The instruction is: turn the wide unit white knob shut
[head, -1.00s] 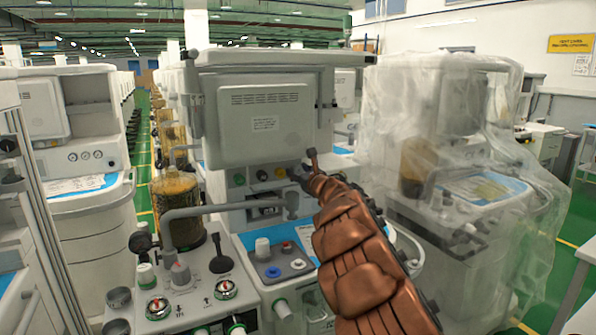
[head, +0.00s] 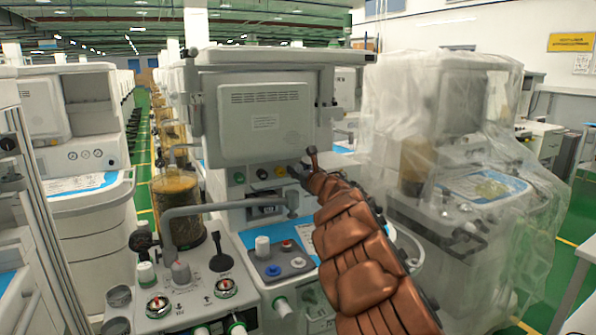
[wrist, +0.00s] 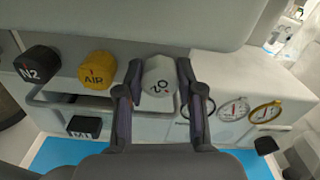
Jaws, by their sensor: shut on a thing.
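The white knob (wrist: 158,77), marked O2, sits on the front panel of the wide grey-white unit (head: 265,60). In the wrist view its label looks rotated, not upright. My gripper (wrist: 160,82) has one finger on each side of the knob and is shut on it. In the head view my gripper (head: 300,173) is at the panel's right part, below the large back plate, and the knob is mostly hidden there by it.
A yellow AIR knob (wrist: 97,70) and a black N2 knob (wrist: 38,64) stand left of the white knob. Gauges (wrist: 234,108) are at the right. A blue-topped shelf (head: 275,250) lies below. A plastic-covered cart (head: 470,180) stands close on the right.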

